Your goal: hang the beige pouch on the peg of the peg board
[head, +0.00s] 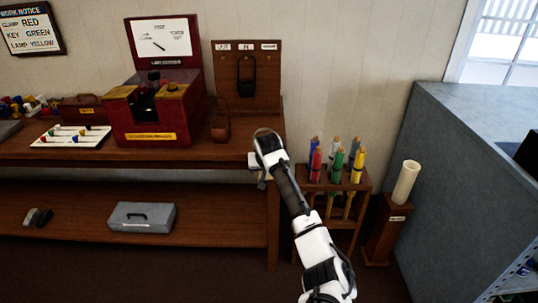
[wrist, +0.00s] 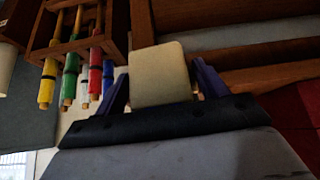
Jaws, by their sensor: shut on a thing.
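My gripper (wrist: 162,88) is shut on the beige pouch (wrist: 160,72), whose flat pale face shows between the two fingers in the wrist view. In the head view my gripper (head: 263,172) is in front of the table's right end, and my arm hides most of the pouch. A thin pale loop shows above my wrist there; I cannot tell whether it is the pouch's strap. The wooden peg board (head: 271,70) stands at the back right of the table, beyond and above my gripper. A black pouch (head: 246,80) hangs at its middle. Other pegs are too small to make out.
A brown pouch (head: 220,126) stands on the table (head: 190,152) left of my gripper, beside a red box (head: 150,110) with its lid up. A wooden rack (head: 340,185) with several coloured rolls stands to the right. A grey case (head: 141,217) lies on the lower shelf.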

